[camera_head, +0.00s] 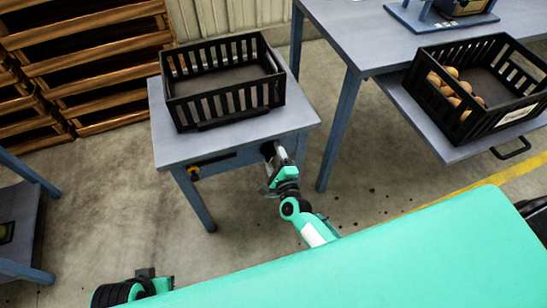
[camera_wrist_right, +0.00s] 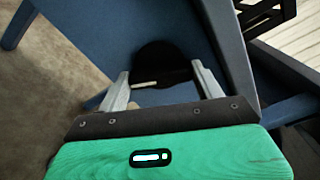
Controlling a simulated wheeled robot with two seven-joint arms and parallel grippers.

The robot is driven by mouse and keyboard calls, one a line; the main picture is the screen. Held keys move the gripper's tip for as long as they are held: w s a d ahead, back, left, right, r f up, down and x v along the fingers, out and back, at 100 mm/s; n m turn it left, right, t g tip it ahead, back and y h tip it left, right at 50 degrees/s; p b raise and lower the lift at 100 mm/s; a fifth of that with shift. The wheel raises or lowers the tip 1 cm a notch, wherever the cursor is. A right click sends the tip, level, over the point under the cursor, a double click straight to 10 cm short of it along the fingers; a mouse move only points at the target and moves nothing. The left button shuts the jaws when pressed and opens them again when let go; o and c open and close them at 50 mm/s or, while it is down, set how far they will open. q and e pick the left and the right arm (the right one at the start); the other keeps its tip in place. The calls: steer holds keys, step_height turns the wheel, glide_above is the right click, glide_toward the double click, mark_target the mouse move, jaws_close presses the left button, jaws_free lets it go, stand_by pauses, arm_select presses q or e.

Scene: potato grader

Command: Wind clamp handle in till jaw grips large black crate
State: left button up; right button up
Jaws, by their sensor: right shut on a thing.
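A large empty black crate (camera_head: 223,78) with slatted sides stands upright on the small grey-topped table (camera_head: 297,117). A dark bar (camera_head: 233,119) lies along the crate's front foot; I cannot tell whether it touches the crate. The clamp handle shows in the right wrist view as a round black knob (camera_wrist_right: 163,63) with a pale strip, at the table's blue front frame. My right gripper (camera_head: 269,156) is at the table's front edge, its two fingers (camera_wrist_right: 160,85) shut on the handle from either side. The fingers hide part of it in the head view.
A second black crate (camera_head: 490,48) with several potatoes sits on a low shelf (camera_head: 400,88) at right. A taller blue-legged table (camera_head: 365,35) stands behind it. Wooden pallets (camera_head: 85,50) are stacked at back left.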

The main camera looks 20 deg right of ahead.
stand_by(0.3)
steer(key=o, duration=1)
steer(key=shift+c, duration=0.2)
steer(key=s, duration=1.4)
steer(key=shift+d, duration=0.2)
steer(key=shift+w, duration=0.1)
